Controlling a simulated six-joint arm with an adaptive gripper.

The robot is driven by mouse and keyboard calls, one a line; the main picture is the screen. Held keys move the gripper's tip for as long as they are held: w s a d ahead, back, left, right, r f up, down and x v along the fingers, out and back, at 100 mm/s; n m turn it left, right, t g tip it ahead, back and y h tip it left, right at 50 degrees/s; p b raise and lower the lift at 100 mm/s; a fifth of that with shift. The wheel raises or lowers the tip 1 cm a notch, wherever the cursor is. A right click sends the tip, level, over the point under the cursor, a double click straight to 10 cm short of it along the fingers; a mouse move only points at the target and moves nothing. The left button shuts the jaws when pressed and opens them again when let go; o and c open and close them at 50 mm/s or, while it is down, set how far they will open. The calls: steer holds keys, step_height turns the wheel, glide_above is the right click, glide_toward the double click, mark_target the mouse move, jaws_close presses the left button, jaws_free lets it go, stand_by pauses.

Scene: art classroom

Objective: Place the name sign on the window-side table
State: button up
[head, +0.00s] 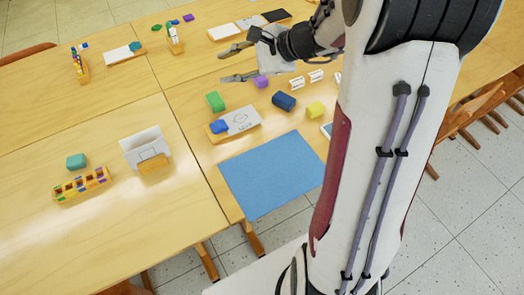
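My gripper (223,67) is open, with its two fingers spread and pointing left above the tables. Nothing shows between the fingers. I cannot tell for sure which thing is the name sign. A folded white card (142,141) stands on the left front table (85,215), with an orange block (153,165) at its front. Small white pieces with dark marks (299,83) (316,76) stand on the right table (190,92), right of and below the gripper. No window is in view, so I cannot tell which table is window-side.
A blue mat (272,175) lies at the right table's front edge. Near it are a drawing board (240,120) and green (215,101), blue (284,101) and yellow (315,110) blocks. A crayon holder (80,185) and teal block (76,161) are at left. My arm hides the right side.

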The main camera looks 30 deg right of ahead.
steer(key=s+a+r+n+g+h, duration=0.1)
steer(key=s+a+r+n+g, duration=0.25)
steer(key=s+a+n, duration=0.85)
steer(key=s+d+n+h, duration=0.2)
steer(key=s+n+h, duration=0.1)
steer(key=s, duration=0.5)
steer(key=s+d+n+h, duration=0.2)
steer(key=s+n, duration=0.1)
steer(key=s, duration=0.6)
steer(key=shift+d+r+n+h, duration=0.25)
steer(key=shift+r+n+h, duration=0.05)
steer(key=shift+h, duration=0.1)
